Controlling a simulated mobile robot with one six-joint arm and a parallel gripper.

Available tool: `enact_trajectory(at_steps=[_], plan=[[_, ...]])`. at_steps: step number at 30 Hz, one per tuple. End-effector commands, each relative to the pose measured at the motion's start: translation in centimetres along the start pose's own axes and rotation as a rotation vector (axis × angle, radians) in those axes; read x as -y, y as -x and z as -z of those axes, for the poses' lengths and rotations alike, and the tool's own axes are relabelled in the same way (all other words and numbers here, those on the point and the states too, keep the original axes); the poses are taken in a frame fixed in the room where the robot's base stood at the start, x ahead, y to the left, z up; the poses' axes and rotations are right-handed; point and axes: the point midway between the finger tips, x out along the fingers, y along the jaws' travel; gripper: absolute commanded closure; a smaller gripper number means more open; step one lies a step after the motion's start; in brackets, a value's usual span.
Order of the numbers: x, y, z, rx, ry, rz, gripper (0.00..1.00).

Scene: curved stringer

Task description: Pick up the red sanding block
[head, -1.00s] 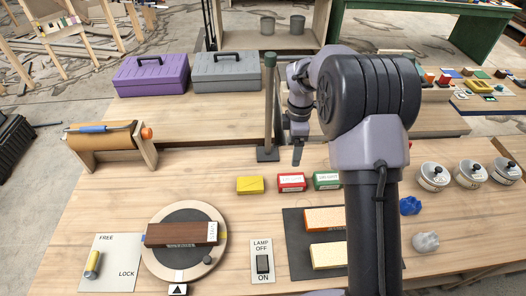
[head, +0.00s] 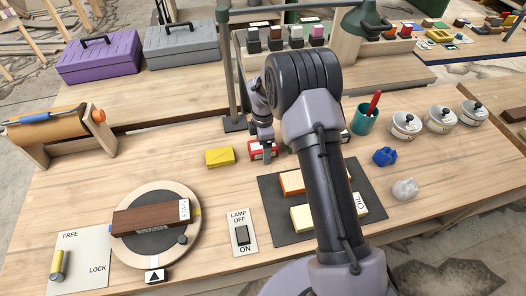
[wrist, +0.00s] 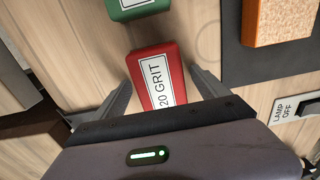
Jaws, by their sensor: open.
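The red sanding block (head: 256,153) lies on the wooden workbench, between a yellow block and my arm in the head view. In the wrist view the red block (wrist: 152,62) carries a white label reading "20 GRIT", its near end hidden by my gripper body. My gripper (wrist: 162,78) is open, with one finger on each side of the red block. A gap shows at the right finger; contact at the left finger is hard to tell. In the head view my gripper (head: 267,154) is down at the block and partly covers it.
A yellow block (head: 219,157) lies left of the red one. A green block (wrist: 135,8) lies just beyond it in the wrist view. A dark mat (head: 273,214) with orange and cream blocks is nearer. A lamp switch (head: 242,235) and a turntable (head: 195,237) are front left.

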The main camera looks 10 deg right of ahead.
Motion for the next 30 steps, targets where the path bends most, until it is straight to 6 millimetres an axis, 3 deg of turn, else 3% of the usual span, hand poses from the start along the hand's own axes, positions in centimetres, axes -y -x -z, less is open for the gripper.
enact_trajectory(at_steps=[4,12,15,22,30], plan=[[-0.1,0.3,0.0,0.0,0.0,-0.001,0.19],[0.0,0.3,0.0,0.0,0.0,-0.001,0.72],[-0.1,0.3,0.0,0.0,0.0,-0.002,0.88],[-0.1,1.0,0.0,0.0,0.0,-0.003,0.88],[-0.1,8.1,0.0,0.0,0.0,-0.004,0.88]])
